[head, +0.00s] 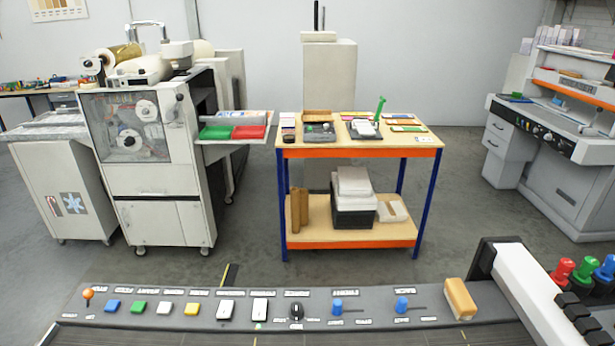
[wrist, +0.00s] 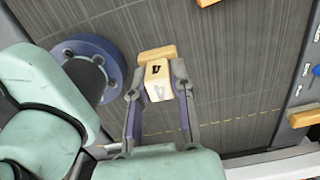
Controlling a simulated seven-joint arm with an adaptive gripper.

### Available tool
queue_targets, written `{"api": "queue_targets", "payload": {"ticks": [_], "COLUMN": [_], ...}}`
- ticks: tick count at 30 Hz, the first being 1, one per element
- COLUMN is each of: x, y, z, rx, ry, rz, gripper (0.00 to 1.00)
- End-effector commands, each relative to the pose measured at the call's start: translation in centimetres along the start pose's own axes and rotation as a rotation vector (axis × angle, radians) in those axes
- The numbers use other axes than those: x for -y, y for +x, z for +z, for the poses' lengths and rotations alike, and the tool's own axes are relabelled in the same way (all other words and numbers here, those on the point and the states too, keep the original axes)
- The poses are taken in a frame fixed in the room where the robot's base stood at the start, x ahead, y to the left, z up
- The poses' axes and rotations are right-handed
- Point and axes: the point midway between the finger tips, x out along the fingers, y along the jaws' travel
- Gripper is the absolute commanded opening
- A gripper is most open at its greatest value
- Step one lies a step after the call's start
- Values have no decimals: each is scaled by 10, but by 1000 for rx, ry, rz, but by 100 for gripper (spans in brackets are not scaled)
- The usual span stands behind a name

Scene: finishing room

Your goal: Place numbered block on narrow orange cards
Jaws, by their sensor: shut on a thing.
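My gripper (wrist: 158,82) is shut on a pale wooden block (wrist: 158,72) with a dark number on its face, which looks like a 4. The block sits between the two fingertips, above a dark grey streaked surface, and its distance from that surface is hard to tell. My gripper does not clearly show in the head view. I cannot clearly make out narrow orange cards; small flat coloured pieces (head: 407,128) lie on the wooden bench top in the head view, too small to identify.
A tan block (head: 460,298) lies on the console's right side, near blue knobs (head: 402,305); a similar block (wrist: 305,118) shows at the wrist view's right edge. The bench (head: 345,153) also holds trays and a green upright thing (head: 380,106). Open floor lies between console and bench.

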Motion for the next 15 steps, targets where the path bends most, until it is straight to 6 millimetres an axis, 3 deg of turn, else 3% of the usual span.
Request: {"api": "queue_targets", "payload": {"ticks": [5, 15], "x": [18, 94], "y": [10, 55], "z": [11, 37], "rx": [2, 3], "ry": [-24, -21], "rz": [5, 7], "gripper": [0, 0]}}
